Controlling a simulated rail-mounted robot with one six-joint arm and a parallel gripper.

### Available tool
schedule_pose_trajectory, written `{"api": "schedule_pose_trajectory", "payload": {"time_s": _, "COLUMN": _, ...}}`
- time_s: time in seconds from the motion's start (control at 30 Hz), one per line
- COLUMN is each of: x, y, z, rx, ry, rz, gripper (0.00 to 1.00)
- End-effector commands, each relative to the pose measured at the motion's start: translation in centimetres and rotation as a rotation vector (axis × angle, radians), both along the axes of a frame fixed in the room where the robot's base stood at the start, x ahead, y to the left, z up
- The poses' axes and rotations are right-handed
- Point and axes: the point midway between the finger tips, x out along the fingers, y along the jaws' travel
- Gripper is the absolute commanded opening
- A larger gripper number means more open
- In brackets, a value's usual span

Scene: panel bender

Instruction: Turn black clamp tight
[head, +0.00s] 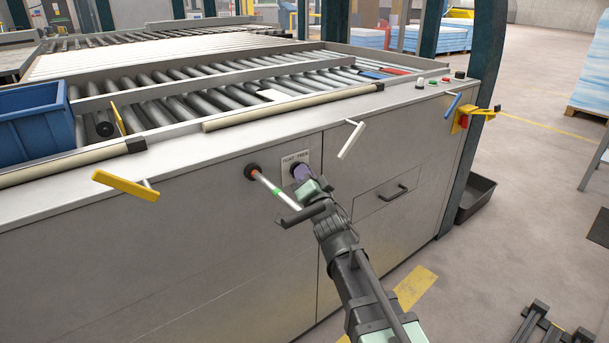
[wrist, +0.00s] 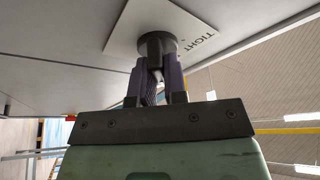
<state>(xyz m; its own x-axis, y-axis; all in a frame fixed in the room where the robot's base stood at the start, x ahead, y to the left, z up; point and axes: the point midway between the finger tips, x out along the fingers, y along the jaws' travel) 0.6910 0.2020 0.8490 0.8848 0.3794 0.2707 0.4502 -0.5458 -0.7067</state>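The black clamp (wrist: 157,43) shows in the wrist view as a round dark collar on a white label plate (wrist: 190,38) reading "TIGHT". The plate also shows in the head view (head: 288,158), on the front panel, with "TIGHT" and "FREE" on it. My gripper (wrist: 157,82) has its two purple fingers on either side of the clamp's dark body and appears shut on it. In the head view my gripper (head: 301,173) reaches the panel from below right. The fingers hide most of the clamp there, so its turn angle is hard to tell.
A silver rod (head: 268,186) with a green band sticks out left of my gripper, close to it. A drawer handle (head: 393,193) is at right.

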Motion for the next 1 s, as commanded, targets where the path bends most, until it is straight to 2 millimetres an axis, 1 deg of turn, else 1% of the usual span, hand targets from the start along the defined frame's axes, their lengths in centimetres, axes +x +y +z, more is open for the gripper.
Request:
{"api": "schedule_pose_trajectory", "payload": {"time_s": 0.27, "x": 0.00, "y": -0.02, "z": -0.04, "rx": -0.012, "ry": -0.009, "rz": -0.001, "gripper": 0.00}}
{"api": "schedule_pose_trajectory", "payload": {"time_s": 0.47, "x": 0.02, "y": -0.02, "z": -0.09, "rx": -0.064, "ry": -0.052, "rz": 0.000, "gripper": 0.00}}
{"api": "schedule_pose_trajectory", "payload": {"time_s": 0.67, "x": 0.06, "y": -0.06, "z": -0.11, "rx": -0.169, "ry": -0.139, "rz": 0.000, "gripper": 0.00}}
{"api": "schedule_pose_trajectory", "payload": {"time_s": 1.0, "x": 0.13, "y": -0.10, "z": -0.02, "rx": -0.412, "ry": -0.339, "rz": 0.000, "gripper": 0.00}}
